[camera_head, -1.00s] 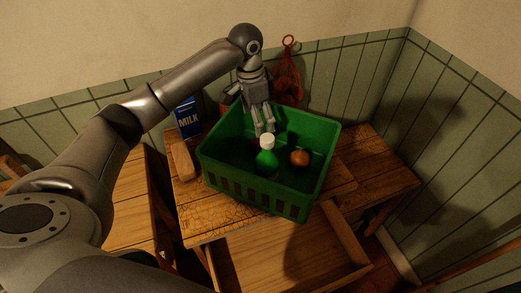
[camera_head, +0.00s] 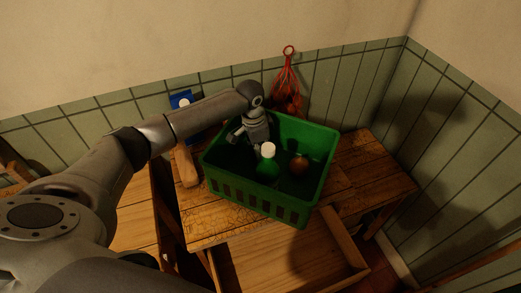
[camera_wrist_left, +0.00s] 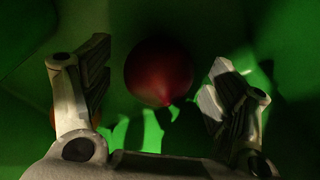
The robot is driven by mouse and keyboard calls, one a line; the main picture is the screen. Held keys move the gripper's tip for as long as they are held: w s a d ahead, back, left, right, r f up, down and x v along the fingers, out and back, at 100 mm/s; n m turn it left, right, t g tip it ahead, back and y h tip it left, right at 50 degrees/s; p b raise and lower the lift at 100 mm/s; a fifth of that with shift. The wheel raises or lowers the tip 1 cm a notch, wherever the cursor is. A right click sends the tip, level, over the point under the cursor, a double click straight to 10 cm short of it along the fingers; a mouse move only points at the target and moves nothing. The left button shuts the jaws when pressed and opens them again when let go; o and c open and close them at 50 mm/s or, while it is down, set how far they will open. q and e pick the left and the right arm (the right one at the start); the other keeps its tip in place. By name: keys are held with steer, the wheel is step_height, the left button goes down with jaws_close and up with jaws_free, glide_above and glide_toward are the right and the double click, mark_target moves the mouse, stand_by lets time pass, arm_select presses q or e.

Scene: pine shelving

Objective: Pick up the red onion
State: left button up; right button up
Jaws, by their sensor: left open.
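The red onion (camera_wrist_left: 158,71) shows in the left wrist view as a dark red round body with a pointed tip toward the gripper. It lies inside the green crate (camera_head: 259,205). My left gripper (camera_wrist_left: 160,90) is open, with one finger on each side of the onion and visible gaps between. In the head view my left gripper (camera_head: 257,147) reaches down into the crate, behind the bottle. The red onion is hidden there. My right gripper is not in view.
A green bottle with a white cap (camera_head: 268,150) and a brownish-orange round item (camera_head: 299,164) are in the crate. A red net bag (camera_head: 288,85) hangs behind. A blue milk carton (camera_head: 181,100) and a wooden block (camera_head: 186,165) are left of the crate, an open drawer (camera_head: 285,255) in front.

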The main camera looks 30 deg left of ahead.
arm_select(q)
steer(key=c, duration=1.1)
steer(key=shift+r, duration=0.1)
steer(key=shift+c, duration=0.2)
